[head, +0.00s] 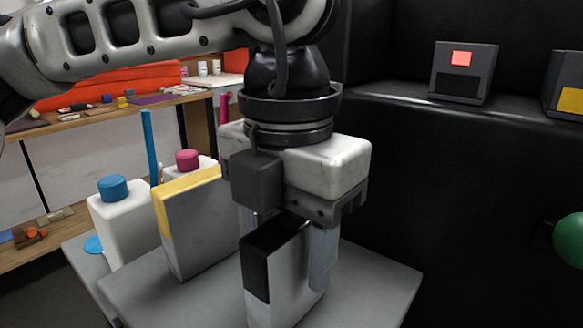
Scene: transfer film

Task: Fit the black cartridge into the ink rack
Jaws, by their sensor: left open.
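The black cartridge (281,292) is a pale grey block with a black patch at its upper front corner. It stands upright on a grey table (370,290). My left gripper (286,255) points down over it, open. One finger is at the cartridge's right side and the other is partly hidden behind its left side. I cannot tell whether the fingers touch it. The ink rack is not clearly identifiable; a black ledge (400,97) at the right bears a dark block with a red square (463,72) and one with a yellow square (567,85). My right gripper is out of view.
A yellow-edged cartridge (195,230) stands left of my gripper. White bottles with a blue cap (113,188) and a magenta cap (187,160) stand behind it. A green ball (571,240) is at the right edge. The table's right front is clear.

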